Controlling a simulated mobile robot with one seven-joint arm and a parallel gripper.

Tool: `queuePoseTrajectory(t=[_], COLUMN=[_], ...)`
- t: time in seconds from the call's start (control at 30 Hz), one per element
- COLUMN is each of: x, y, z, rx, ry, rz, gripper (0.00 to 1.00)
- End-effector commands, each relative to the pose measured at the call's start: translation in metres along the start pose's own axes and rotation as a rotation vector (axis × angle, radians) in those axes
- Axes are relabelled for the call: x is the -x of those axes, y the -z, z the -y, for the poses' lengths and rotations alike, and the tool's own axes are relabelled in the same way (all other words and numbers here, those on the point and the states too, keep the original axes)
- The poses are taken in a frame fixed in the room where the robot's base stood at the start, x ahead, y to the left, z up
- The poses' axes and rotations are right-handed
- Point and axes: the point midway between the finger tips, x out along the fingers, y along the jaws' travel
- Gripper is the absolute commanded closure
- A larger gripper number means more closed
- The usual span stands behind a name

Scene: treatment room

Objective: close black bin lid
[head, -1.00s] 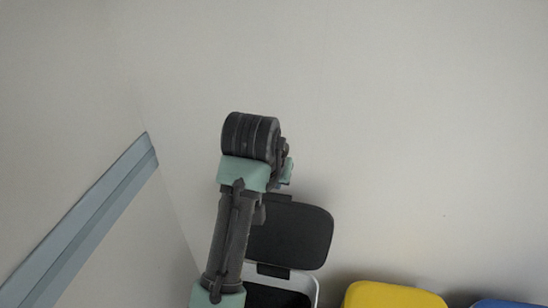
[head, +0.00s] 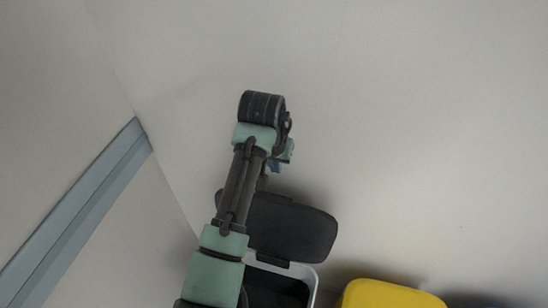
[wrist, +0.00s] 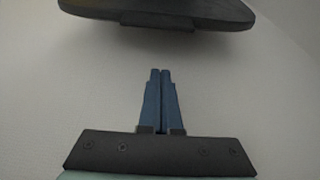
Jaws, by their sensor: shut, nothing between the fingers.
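The black bin lid (head: 295,226) stands raised at the back of its bin (head: 316,283) in the head view, so the bin is open and its dark inside shows. My arm hides part of the lid and bin. In the wrist view the lid's edge (wrist: 160,14) crosses the top of the picture. My gripper (wrist: 160,72) is shut and empty, its two blue fingers together and pointing toward the lid, with a visible gap between. In the head view only a little of the blue fingers (head: 274,167) shows, above the lid near the wall.
A yellow lid (head: 390,295) is right of the black bin, with a dark shadowed area further right. A grey-blue rail (head: 75,220) runs along the left wall. The pale back wall is close behind the lid and otherwise bare.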

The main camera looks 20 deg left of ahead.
Motion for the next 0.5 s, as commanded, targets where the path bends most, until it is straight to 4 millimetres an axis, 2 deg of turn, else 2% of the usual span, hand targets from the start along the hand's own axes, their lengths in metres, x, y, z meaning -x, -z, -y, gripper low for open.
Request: queuePoseTrajectory(t=[0.1, 0.2, 0.5], x=[-0.023, -0.035, -0.022], y=[-0.001, -0.002, -0.029], z=[0.0, 0.0, 0.0], rx=[-0.001, -0.001, 0.0], ry=[0.0, 0.0, -0.001], rz=[0.003, 0.0, -0.001], gripper=[1.0, 1.0, 1.0])
